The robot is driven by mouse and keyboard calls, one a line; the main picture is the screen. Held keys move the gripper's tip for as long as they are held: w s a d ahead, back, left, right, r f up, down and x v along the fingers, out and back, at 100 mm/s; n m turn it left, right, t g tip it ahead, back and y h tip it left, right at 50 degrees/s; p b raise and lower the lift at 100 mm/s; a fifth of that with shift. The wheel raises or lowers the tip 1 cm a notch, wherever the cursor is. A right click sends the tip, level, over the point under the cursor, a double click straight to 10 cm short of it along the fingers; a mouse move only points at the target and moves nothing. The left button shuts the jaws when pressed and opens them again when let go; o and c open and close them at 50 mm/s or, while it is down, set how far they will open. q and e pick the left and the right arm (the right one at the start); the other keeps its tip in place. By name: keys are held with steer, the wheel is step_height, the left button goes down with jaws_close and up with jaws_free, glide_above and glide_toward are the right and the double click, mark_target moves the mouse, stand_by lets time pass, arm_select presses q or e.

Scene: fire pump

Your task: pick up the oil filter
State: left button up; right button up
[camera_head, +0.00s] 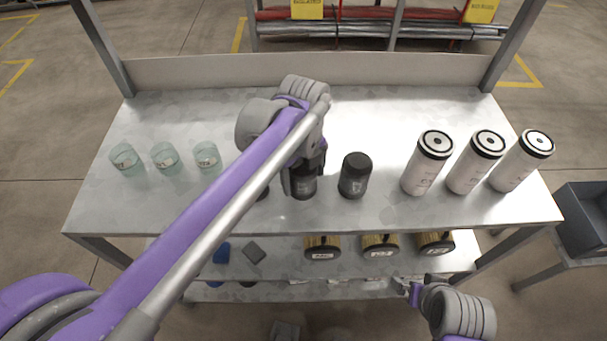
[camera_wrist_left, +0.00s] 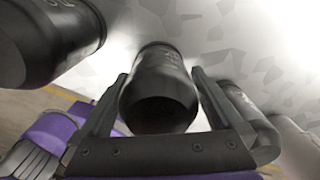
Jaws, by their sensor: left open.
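Black canisters, which look like the oil filters, stand in a row on the metal table. The middle canister (camera_head: 303,185) is at my left gripper (camera_head: 303,170). In the left wrist view this canister (camera_wrist_left: 160,95) lies between the two open fingers, with no clear grip on it. A second black canister (camera_head: 355,176) stands just to the right. A third (camera_head: 263,193) is mostly hidden behind my left arm. Neighbouring canisters also show at the left (camera_wrist_left: 45,40) and right (camera_wrist_left: 246,115) of the wrist view. My right gripper (camera_head: 407,288) is low at the table's front right, its jaws unclear.
Three white cylinders (camera_head: 428,163) with black tops stand at the tabletop's right. Three greenish clear cups (camera_head: 165,158) stand at the left. The lower shelf holds yellow pleated filters (camera_head: 322,246) and blue and grey pieces. The tabletop's back (camera_head: 400,110) is clear.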

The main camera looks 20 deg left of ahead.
arm_select(q)
jaws_close()
stand_by(0.5)
step_height(320, 180, up, 10)
steer(key=shift+r+p, duration=0.1)
steer(key=shift+p, duration=0.4)
stand_by(0.5)
